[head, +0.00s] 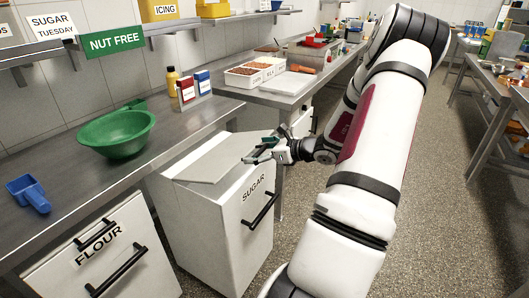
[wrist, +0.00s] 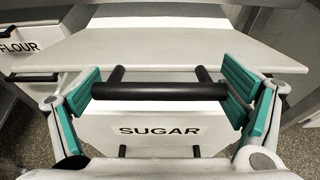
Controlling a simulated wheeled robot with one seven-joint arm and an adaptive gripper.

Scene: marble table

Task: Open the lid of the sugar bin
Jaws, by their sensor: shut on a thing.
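The white sugar bin (head: 253,225) stands out from under the left counter, its front labelled SUGAR. Its pale lid (head: 214,158) lies over the top, near flat; I cannot tell whether it is slightly raised. My gripper (head: 262,152) is at the bin's upper front edge. In the wrist view, the black upper handle (wrist: 160,91) runs across between the teal finger pads of my gripper, which is shut on it end to end. The lid (wrist: 160,52) shows just behind the handle, and the SUGAR label (wrist: 160,131) below it. My gripper hides this handle in the head view.
A lower black handle (head: 262,210) sticks out from the bin's front. The flour bin (head: 75,275) is to the left. The steel counter (head: 60,165) overhangs behind, bearing a green bowl (head: 117,138) and a blue scoop (head: 28,194). The speckled floor (head: 300,215) is clear in front.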

